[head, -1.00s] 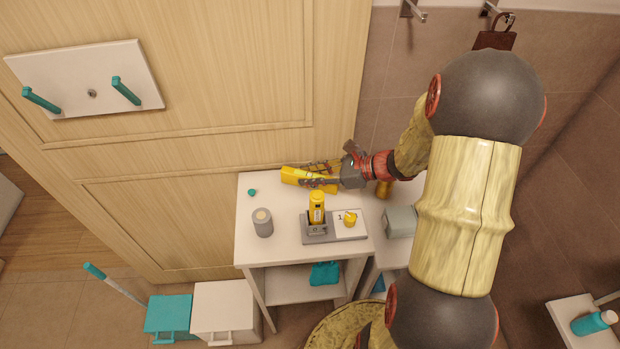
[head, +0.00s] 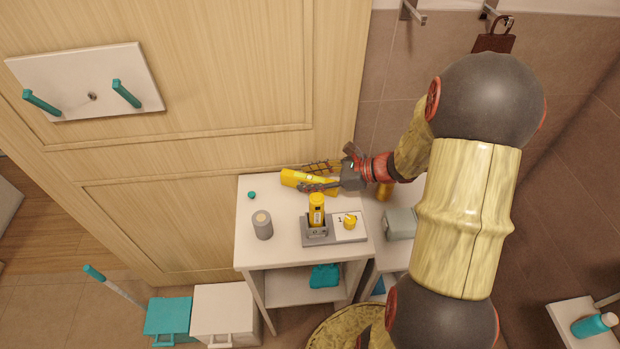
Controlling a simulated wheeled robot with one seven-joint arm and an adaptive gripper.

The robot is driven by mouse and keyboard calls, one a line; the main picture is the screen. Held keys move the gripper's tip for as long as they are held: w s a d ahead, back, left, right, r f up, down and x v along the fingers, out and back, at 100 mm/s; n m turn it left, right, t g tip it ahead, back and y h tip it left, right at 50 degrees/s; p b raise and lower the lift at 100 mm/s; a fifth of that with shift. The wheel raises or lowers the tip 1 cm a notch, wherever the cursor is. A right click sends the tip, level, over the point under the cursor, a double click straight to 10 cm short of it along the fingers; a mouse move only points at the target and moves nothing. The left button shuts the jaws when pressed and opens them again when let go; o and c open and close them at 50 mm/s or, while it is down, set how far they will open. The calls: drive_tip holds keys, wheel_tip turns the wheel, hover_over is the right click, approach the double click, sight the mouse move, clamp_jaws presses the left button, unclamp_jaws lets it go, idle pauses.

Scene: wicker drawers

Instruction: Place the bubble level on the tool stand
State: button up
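The bubble level, which appears to be the long yellow bar (head: 293,178), lies on the back part of the white table, in front of the wooden panel. My gripper (head: 320,176) reaches in from the right, low over the bar's right part. Its fingers are spread, one behind the bar and one at its front side; whether they touch it is too small to tell. The grey tool stand (head: 309,240) is at the table's front. A yellow tool (head: 317,208) stands upright in it, and a small yellow item (head: 350,221) sits on its white right part.
A grey cylinder (head: 262,226) and a small teal object (head: 252,195) are on the white table's left side (head: 250,252). A yellow object (head: 384,190) and a grey box (head: 400,223) are to the right. The table's left area is mostly free.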

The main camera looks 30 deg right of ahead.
drive_tip(key=p+v, duration=0.4)
drive_tip(key=v, duration=0.8)
drive_tip(key=shift+s+d, duration=0.1)
